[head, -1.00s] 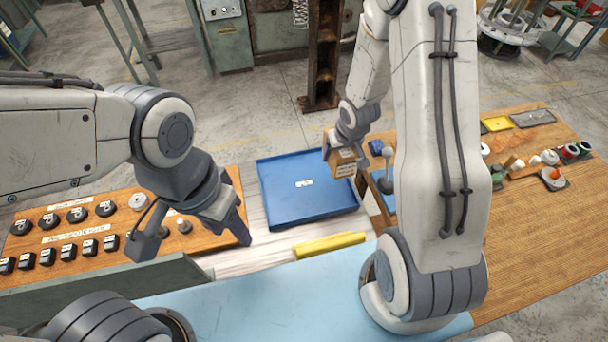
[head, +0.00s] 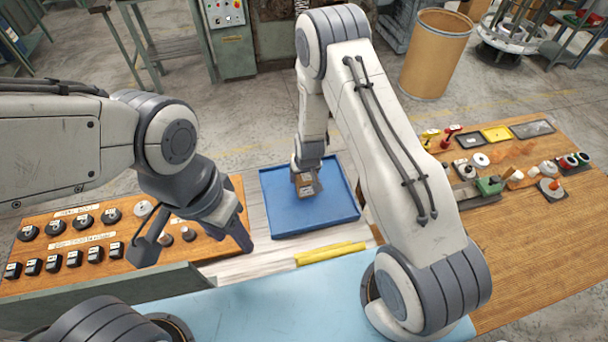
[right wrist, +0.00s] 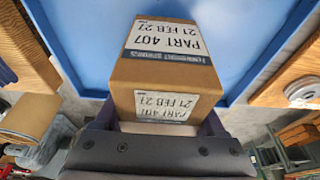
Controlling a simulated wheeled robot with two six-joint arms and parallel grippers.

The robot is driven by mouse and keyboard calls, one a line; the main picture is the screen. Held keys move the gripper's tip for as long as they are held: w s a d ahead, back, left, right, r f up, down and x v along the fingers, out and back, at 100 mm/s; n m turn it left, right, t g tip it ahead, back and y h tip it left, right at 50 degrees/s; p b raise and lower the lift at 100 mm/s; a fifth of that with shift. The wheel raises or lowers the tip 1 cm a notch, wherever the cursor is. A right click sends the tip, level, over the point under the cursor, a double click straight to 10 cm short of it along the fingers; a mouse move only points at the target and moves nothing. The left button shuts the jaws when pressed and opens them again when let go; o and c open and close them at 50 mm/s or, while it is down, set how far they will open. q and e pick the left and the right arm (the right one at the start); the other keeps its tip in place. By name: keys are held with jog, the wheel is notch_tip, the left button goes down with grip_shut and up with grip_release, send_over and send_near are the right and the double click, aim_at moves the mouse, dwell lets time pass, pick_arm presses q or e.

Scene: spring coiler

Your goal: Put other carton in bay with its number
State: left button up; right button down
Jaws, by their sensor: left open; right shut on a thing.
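A small brown carton (head: 305,186) with white labels is in my right gripper (head: 307,176), over the blue tray (head: 285,225). I cannot tell whether the carton touches the tray floor. The small white label seen in the tray earlier is hidden now. My left gripper (head: 192,243) is open and empty over the right end of the wooden board at left.
Yellow bars (head: 330,254) lie just in front of the tray. The wooden board (head: 65,260) at left holds rows of black knobs. The wooden table (head: 540,240) at right carries small parts and trays. A brown drum (head: 435,55) stands on the floor behind.

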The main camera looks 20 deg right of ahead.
jog(key=shift+w+f, duration=0.1)
jog(key=shift+f, duration=0.4)
jog(key=shift+f, duration=0.2)
grip_release()
jog(key=shift+r, duration=0.1)
